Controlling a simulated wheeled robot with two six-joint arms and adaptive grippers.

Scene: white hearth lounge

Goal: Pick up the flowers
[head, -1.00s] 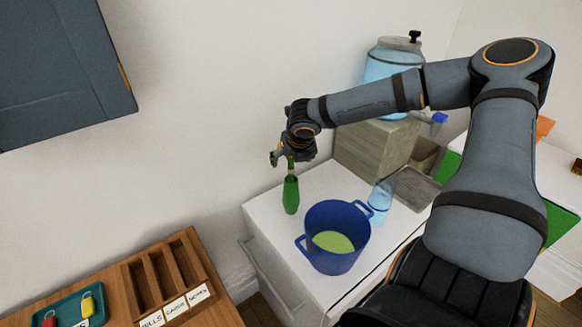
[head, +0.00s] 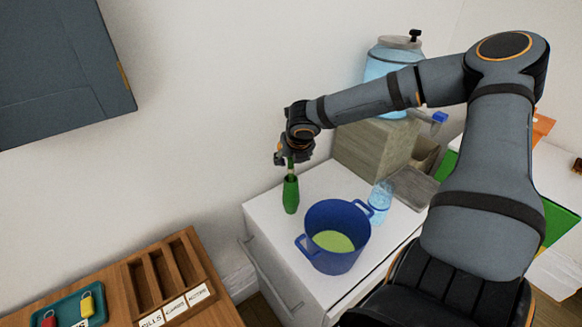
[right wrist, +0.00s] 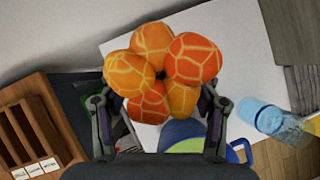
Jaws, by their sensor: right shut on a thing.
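The flowers (right wrist: 165,70) are several round orange blooms with yellow lines, filling the space in front of my fingers in the right wrist view. In the head view the blooms are hidden by my right gripper (head: 293,157), and a green stem shows below it. The stem runs down into a slim green vase (head: 291,196), upright on the white cabinet top. My right gripper is shut on the flowers just above the vase. The fingers' contact is hidden under the blooms. My left gripper is not in view.
A blue tub (head: 338,262) with green contents stands right of the vase. Behind it are a clear blue bottle (head: 380,198), a stone-grey block (head: 373,150) and a blue glass jar (head: 385,68). A wooden sorting box (head: 170,275) and a teal tray (head: 68,308) lie at lower left.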

